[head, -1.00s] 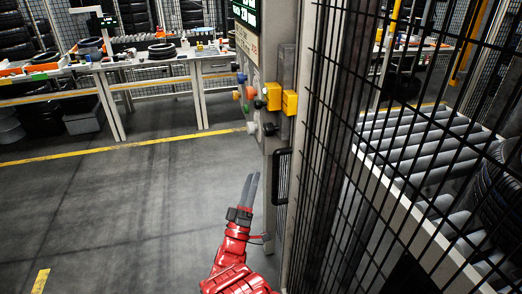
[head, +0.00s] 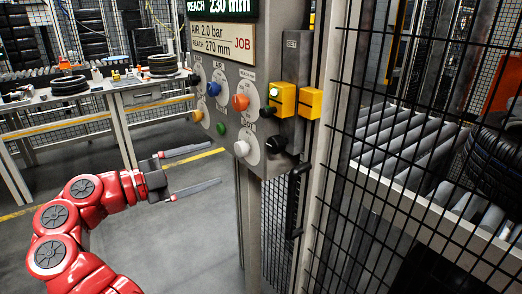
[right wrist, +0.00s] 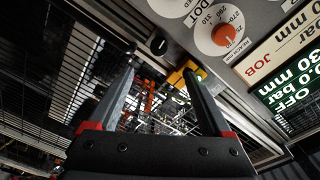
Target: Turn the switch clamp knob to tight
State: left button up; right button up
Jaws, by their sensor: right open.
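A grey control panel (head: 262,76) carries several coloured knobs: blue (head: 213,89), orange (head: 240,102), green (head: 221,128), white (head: 241,148), amber (head: 198,116) and black (head: 275,145). I cannot read which one is labelled clamp, nor its setting. My right gripper (head: 216,165) is open and empty, in front of and left of the panel, apart from the knobs. In the right wrist view my right gripper (right wrist: 159,72) has its fingers spread. A black knob (right wrist: 157,42) and an orange knob (right wrist: 223,35) on a numbered dial appear beyond the fingers. My left gripper is out of view.
Two yellow boxes (head: 283,98) stick out at the panel's right side, one with a green button. A black mesh fence (head: 390,150) stands right of it, before a roller conveyor (head: 400,135) with tyres. A workbench (head: 120,92) stands far left; floor between is clear.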

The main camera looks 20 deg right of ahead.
aim_at(272, 146)
jog(key=x, duration=0.8)
jog(key=b+x, duration=0.1)
jog(key=x, duration=0.8)
jog(key=shift+s+d, duration=0.15)
jog(key=shift+d, duration=0.2)
grip_shut()
